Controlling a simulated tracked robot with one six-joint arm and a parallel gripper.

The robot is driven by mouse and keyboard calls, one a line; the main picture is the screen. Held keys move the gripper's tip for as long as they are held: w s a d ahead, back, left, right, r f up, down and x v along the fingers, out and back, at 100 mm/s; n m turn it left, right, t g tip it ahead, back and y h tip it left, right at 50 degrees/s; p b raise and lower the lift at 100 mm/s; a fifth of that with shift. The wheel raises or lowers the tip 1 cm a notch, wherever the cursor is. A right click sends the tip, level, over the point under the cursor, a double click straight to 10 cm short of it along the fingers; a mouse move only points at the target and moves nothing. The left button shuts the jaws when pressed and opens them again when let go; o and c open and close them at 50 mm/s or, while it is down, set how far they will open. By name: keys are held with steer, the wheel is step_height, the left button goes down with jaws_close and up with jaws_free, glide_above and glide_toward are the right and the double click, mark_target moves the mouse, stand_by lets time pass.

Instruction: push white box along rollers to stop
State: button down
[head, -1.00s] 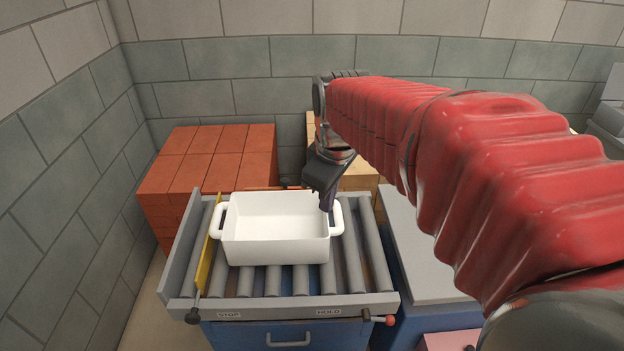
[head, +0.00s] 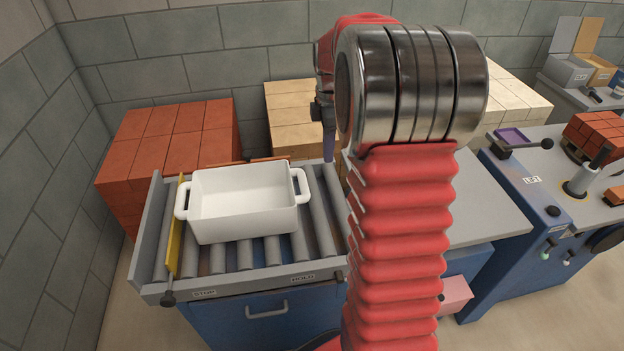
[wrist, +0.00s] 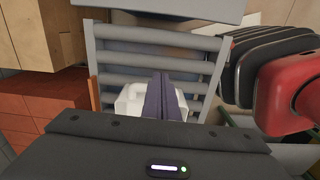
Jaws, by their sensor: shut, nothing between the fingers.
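The white box (head: 245,219) is an open rectangular tub with two looped side handles. It sits upright on the grey rollers (head: 318,215) in the head view. Its left handle is at the yellow stop plate (head: 175,240); I cannot tell whether they touch. My gripper (head: 329,146) is shut and empty, with dark purple fingers pointing down, behind and to the right of the box and apart from its right handle. My arm hides part of the gripper. In the wrist view, the shut fingers (wrist: 160,97) cover part of the white box (wrist: 133,101).
Red bricks (head: 170,150) are stacked behind left, pale bricks (head: 292,103) behind. A grey worktop (head: 485,205) and blue LIFT machine (head: 540,205) stand right. Several rollers right of the box are bare.

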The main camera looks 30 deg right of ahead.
steer(key=w+a+f, duration=0.1)
steer(key=a+f, duration=0.2)
steer(key=f, duration=0.7)
steer(key=shift+w+a, duration=0.35)
stand_by(0.4)
steer(key=shift+w+a, duration=0.35)
steer(key=shift+a, duration=0.4)
steer(key=shift+d, duration=0.1)
